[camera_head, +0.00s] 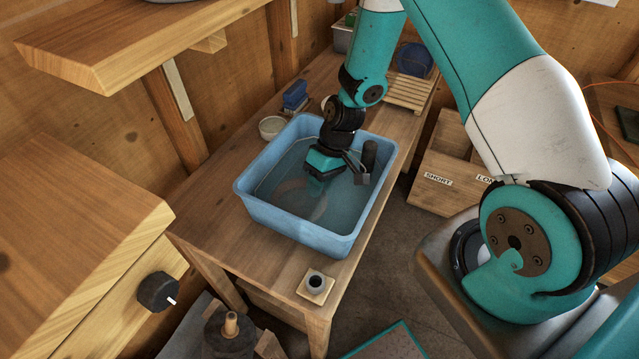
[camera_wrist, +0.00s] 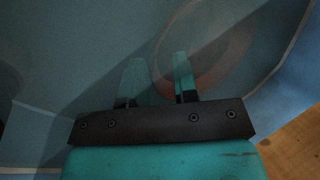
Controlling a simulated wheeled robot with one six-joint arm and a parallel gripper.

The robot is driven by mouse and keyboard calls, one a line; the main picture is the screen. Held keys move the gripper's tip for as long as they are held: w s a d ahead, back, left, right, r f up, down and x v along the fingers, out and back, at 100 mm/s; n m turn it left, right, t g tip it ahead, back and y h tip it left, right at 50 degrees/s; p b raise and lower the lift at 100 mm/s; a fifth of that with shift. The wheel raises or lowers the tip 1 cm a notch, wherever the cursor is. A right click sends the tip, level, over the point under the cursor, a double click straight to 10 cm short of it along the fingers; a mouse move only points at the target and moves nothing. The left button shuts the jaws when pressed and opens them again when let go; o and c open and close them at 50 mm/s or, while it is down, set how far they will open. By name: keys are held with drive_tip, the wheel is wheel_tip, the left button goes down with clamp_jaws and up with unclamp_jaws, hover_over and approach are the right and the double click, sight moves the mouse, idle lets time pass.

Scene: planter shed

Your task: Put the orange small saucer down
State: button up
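In the wrist view a dim orange-brown round saucer (camera_wrist: 222,70) lies low in the blue tub, to the right of the fingers and partly behind the right one.
The tub stands on a wooden bench (camera_head: 212,205). A small dark pot on a square coaster (camera_head: 315,286) is at the bench's near end. A pale bowl (camera_head: 271,128), a blue block (camera_head: 295,95) and a slatted rack (camera_head: 408,93) stand behind. A labelled crate (camera_head: 437,196) is right.

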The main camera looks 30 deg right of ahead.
drive_tip(key=b+v, duration=0.1)
drive_tip(key=v, duration=1.1)
drive_tip(key=shift+b, duration=0.35)
drive_tip(key=shift+w+r, duration=0.1)
drive_tip(key=s+r+m+t+h, duration=0.4)
drive_tip(key=s+r+h, duration=0.1)
drive_tip(key=s+r, duration=0.6)
drive_tip(key=s+a+r+n+g+y, duration=0.1)
drive_tip(key=s+a+r+n+y, duration=0.1)
drive_tip(key=a, duration=0.5)
drive_tip(key=s+a+r+n+g+y, duration=0.1)
drive_tip(key=s+a+r+n+y, duration=0.1)
drive_tip(key=s+a+r+n, duration=0.3)
drive_tip(key=s+a+r, duration=0.1)
drive_tip(key=s+a, duration=0.1)
drive_tip(key=shift+s+g+y, duration=0.25)
drive_tip(key=shift+g+y, duration=0.05)
